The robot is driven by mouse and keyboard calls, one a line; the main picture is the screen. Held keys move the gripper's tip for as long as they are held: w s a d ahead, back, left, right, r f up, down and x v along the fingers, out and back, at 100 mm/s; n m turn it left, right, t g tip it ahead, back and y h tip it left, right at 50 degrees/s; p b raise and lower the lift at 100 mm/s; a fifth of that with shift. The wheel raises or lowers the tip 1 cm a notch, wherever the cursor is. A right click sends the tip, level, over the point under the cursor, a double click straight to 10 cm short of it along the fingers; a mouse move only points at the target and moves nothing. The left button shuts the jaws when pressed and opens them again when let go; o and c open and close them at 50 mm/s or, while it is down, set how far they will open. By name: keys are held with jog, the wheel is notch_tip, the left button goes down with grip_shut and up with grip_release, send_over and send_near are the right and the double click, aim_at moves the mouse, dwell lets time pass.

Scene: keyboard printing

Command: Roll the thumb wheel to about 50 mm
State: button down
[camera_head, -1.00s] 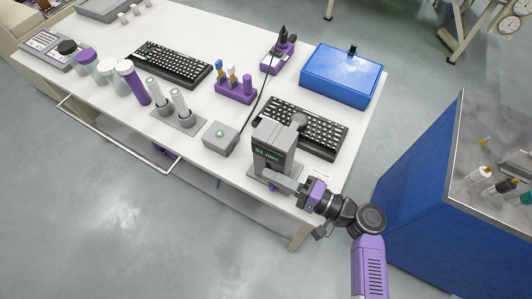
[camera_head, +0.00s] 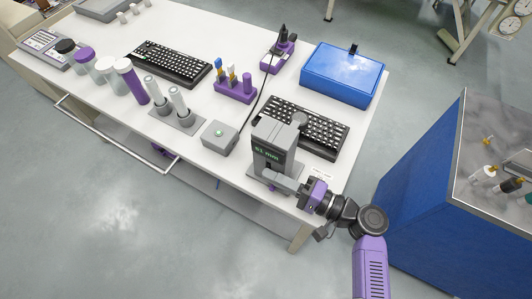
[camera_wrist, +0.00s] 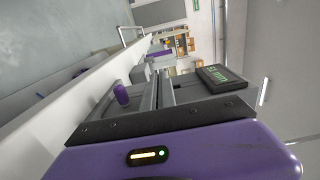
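The grey device (camera_head: 275,145) with a green-lit display (camera_head: 266,154) stands at the table's near right corner. The small digits seem to read about 51 mm. The display also shows at an angle in the wrist view (camera_wrist: 220,76). My gripper (camera_head: 272,178) is at the device's lower front, coming from the right. In the wrist view its grey fingers (camera_wrist: 157,90) lie close together, with nothing seen held between them. A small purple knob (camera_wrist: 121,94), perhaps the thumb wheel, is just left of the fingers. Whether they touch it is unclear.
A black keyboard (camera_head: 310,128) lies behind the device, and a grey box (camera_head: 219,137) with a green button is to its left. A blue case (camera_head: 342,76) sits at the back. A blue cabinet (camera_head: 425,190) stands close to my arm on the right.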

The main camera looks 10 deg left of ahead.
jog(key=shift+d, duration=0.1)
jog(key=shift+s, duration=0.3)
jog(key=shift+v, duration=2.85)
